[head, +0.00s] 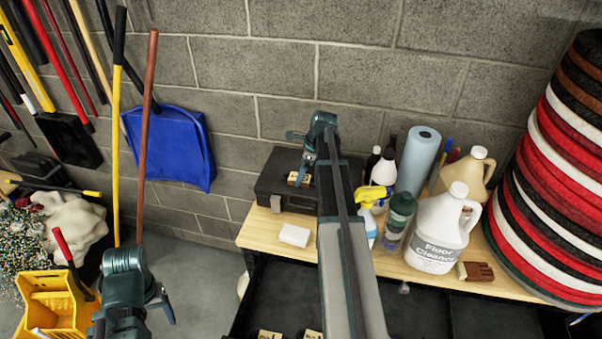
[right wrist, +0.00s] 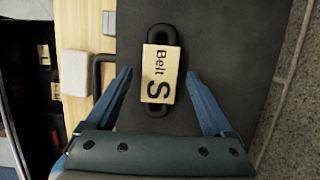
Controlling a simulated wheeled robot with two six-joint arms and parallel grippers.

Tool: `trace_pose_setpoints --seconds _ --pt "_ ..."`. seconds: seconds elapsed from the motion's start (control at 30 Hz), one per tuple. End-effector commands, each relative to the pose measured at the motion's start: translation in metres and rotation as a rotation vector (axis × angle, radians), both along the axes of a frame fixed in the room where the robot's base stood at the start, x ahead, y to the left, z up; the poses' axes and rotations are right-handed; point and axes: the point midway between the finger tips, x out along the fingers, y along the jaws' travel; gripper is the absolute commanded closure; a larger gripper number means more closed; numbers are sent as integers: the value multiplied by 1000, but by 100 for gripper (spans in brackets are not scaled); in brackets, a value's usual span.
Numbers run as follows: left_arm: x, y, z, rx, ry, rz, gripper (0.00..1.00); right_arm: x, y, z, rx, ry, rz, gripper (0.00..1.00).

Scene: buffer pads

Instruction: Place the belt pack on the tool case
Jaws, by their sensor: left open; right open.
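The tool case (head: 270,190) is a dark, flat-lidded box on the left end of the wooden bench, by the wall. The belt pack (right wrist: 161,75) is a black oblong piece with a tan label reading "Belt S"; it lies on the dark lid of the tool case (right wrist: 225,50). In the head view the belt pack (head: 299,179) is partly hidden by my right gripper (head: 301,155). My right gripper is open, with one finger on each side of the pack's near end; contact is not visible. My left gripper (head: 136,314) is open and empty, low at the left.
A white block (head: 294,235) lies in front of the case on the bench (head: 262,232). Bottles, a blue roll (head: 417,160) and a floor cleaner jug (head: 437,235) crowd its right. An open dark drawer (head: 275,290) below holds tan-labelled items. A yellow bucket (head: 50,300) stands left.

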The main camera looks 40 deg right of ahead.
Motion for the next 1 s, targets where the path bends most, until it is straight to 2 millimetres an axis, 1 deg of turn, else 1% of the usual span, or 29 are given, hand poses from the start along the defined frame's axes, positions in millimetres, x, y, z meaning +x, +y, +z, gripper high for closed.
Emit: trace_pose_setpoints --seconds 0.03,0.17,0.6,0.7,0.8,1.0 --pt "0 0 10 0 0 1 30 -1 -1 10 0 0 0 14" --pt "0 0 27 -1 0 4 30 -5 -4 27 0 0 0 14" --pt "-1 0 94 0 3 1 30 -21 -16 94 1 1 0 14" --pt "-1 0 104 -1 3 3 30 -24 -19 104 1 1 0 14" --pt "-1 0 108 0 4 5 30 -26 -20 108 1 1 -1 14" --pt "-1 0 107 0 4 6 30 -26 -21 107 1 1 0 14"
